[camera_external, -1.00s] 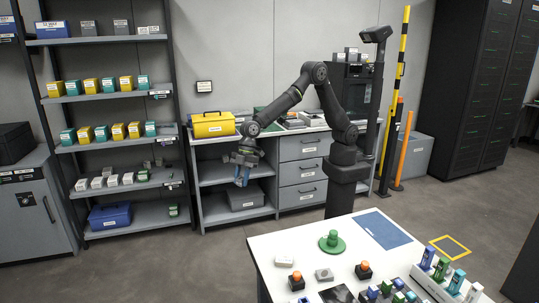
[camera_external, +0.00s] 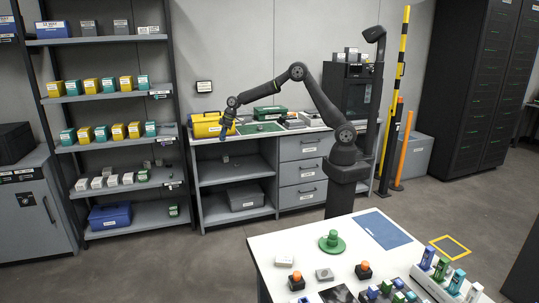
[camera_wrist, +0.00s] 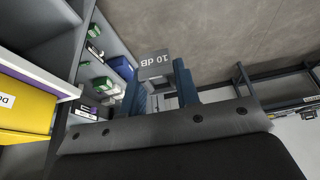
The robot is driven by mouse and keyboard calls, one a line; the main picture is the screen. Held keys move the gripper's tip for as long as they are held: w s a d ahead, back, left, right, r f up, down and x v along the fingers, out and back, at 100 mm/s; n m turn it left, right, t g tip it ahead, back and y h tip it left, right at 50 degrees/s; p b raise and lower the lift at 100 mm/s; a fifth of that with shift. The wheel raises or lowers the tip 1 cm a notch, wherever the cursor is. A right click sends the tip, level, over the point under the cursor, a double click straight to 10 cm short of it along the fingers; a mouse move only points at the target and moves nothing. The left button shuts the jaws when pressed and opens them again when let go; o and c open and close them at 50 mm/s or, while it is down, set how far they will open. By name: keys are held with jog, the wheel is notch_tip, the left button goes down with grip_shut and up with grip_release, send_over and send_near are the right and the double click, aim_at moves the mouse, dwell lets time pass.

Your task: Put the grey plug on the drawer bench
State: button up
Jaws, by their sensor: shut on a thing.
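In the wrist view, my gripper (camera_wrist: 159,90) is shut on the grey plug (camera_wrist: 155,65), whose end face reads "10 dB". The plug sits between the two blue fingers, with floor behind it in that view. The plug is too small to make out in the external view. I cannot tell whether my gripper is over the bench top or in front of it.
The yellow case (camera_external: 206,127) stands on the bench's left end and shows close by in the wrist view (camera_wrist: 25,115). A green mat (camera_external: 262,127) and green case (camera_external: 270,113) lie right of it. A loaded shelf rack (camera_external: 110,91) stands left. A white table (camera_external: 285,243) is in front.

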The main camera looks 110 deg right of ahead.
jog(key=s+d+r+m+h, duration=0.1)
jog(key=s+d+m, duration=0.1)
jog(key=s+d, duration=0.8)
jog(key=s+d+m+h, duration=0.1)
jog(key=s+d+m, duration=0.2)
jog(key=s+d, duration=0.7)
jog(key=s+d+r+m+g+h, duration=0.1)
jog(key=s+d+m, duration=0.3)
jog(key=s+d, duration=1.25)
send_over(247, 133)
jog(key=s, duration=0.1)
jog(key=f, duration=0.6)
jog(key=shift+s+a+f, duration=0.1)
jog(key=shift+a+f, duration=0.1)
jog(key=shift+a, duration=0.1)
jog(key=shift+f, duration=2.05)
jog(key=shift+f, duration=0.1)
jog(key=o, duration=1)
jog(key=shift+c, duration=0.2)
